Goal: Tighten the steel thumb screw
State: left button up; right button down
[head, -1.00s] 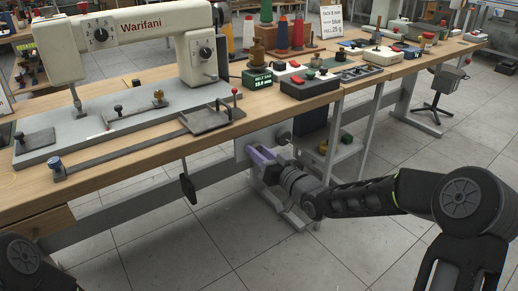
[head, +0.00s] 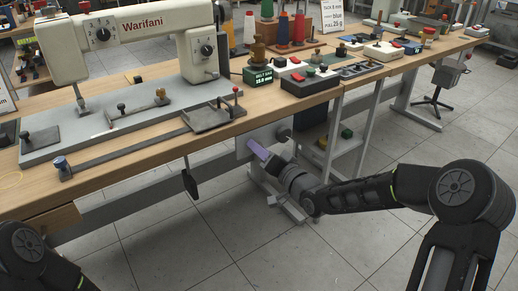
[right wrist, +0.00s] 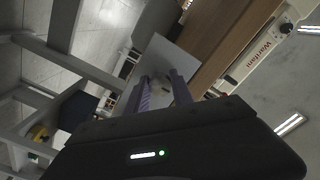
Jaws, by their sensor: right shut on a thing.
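My right gripper (head: 259,149) reaches under the front edge of the bench, its purple fingers against a pale grey plate (head: 243,153). In the right wrist view the two purple fingers (right wrist: 161,82) point at this plate (right wrist: 174,56) and stand a little apart. They are shut on a small part at the plate, which fits the steel thumb screw. The screw itself is mostly hidden between the fingertips, so its shape and how far it is turned cannot be told. My left gripper is out of view; only part of its arm shows at the lower left.
The wooden bench (head: 110,190) is just above my right gripper. It carries the cream Warifani sewing machine (head: 130,28), a green display box (head: 258,77) and a button box (head: 308,83). A dark pedal-like part (head: 190,185) hangs left of the gripper. The floor in front is clear.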

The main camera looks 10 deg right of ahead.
jog(key=c, duration=1.1)
grip_release()
jog(key=p+v, duration=0.1)
jog(key=v, duration=0.7)
jog(key=shift+p, duration=0.3)
